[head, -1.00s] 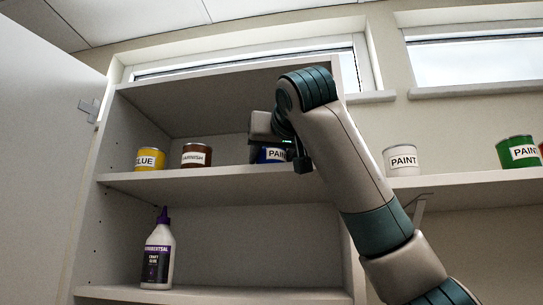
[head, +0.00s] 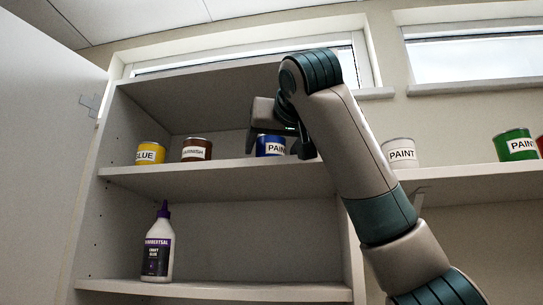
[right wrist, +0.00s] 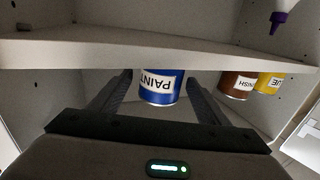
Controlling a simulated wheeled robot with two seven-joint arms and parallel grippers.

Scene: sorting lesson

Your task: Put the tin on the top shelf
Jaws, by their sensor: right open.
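A blue tin (head: 270,146) labelled PAINT stands upright on the upper visible shelf (head: 225,178) of the open cabinet. My right gripper (head: 296,146) is open at this tin, its hand partly covering the tin and its label in the head view. In the right wrist view, which is upside down, the blue tin (right wrist: 160,88) lies between the two spread fingers, with a visible gap on each side. My left gripper is not in view.
On the same shelf stand a yellow glue tin (head: 150,153) and a brown varnish tin (head: 196,149). A glue bottle (head: 158,245) stands on the shelf below. White (head: 400,153) and green (head: 516,146) paint tins stand on the wall shelf at right. The cabinet door (head: 45,170) is open at left.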

